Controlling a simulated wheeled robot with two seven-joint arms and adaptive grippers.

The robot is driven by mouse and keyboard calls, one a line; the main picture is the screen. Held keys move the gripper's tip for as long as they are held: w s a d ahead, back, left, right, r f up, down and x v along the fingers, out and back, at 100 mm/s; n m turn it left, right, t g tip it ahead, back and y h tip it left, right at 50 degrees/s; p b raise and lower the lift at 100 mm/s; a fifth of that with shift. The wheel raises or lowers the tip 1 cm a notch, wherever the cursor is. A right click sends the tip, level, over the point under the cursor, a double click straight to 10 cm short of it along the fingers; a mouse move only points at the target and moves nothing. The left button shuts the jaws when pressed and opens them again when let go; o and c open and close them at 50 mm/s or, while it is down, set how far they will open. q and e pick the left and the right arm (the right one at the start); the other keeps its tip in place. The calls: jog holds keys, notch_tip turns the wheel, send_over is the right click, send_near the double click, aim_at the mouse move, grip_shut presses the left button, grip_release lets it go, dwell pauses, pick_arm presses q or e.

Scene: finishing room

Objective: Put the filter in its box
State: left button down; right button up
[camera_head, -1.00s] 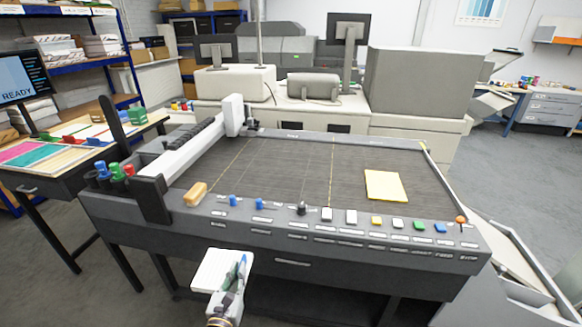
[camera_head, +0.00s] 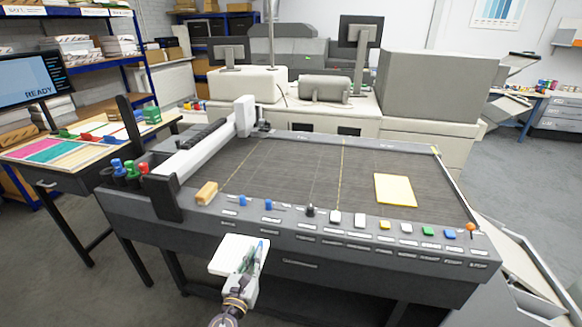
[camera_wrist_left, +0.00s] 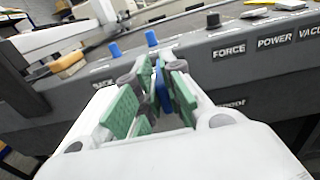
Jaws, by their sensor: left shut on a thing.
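My left gripper (camera_head: 252,258) is in front of the front panel of the large grey table machine. In the left wrist view its green-padded fingers (camera_wrist_left: 160,88) are shut on a thin blue piece (camera_wrist_left: 160,73), which seems to be the filter. The piece is mostly hidden between the pads, and I cannot make out its full shape. The gripper's white body fills the bottom of the wrist view. I cannot identify the filter's box with certainty. A green block (camera_head: 151,115) stands on the side table (camera_head: 50,172) at the left. My right gripper is not in view.
The side table holds coloured strips beside a READY screen (camera_head: 28,85). Grey floor (camera_head: 80,285) is free at the lower left.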

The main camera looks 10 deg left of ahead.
pick_arm(q)
jog(key=w+d+r+p, duration=0.1)
jog(key=w+r+p, duration=0.1)
jog(key=w+r, duration=0.45)
jog(key=w+d+r+y+p, duration=0.1)
jog(key=w+r+p, duration=0.25)
jog(key=r, duration=0.65)
jog(key=w+d+r+p, duration=0.2)
jog(key=w+r, duration=0.4)
jog(key=r, duration=0.3)
jog(key=w+d+f+h, duration=0.1)
jog(key=w+d+f, duration=0.2)
jog(key=f, duration=0.8)
jog(key=shift+w+f+h, duration=0.3)
jog(key=shift+w+f, duration=0.05)
jog(key=shift+w, duration=0.45)
jog(key=shift+d, duration=0.15)
jog(key=shift+w+r, duration=0.1)
jog(key=shift+r, duration=0.05)
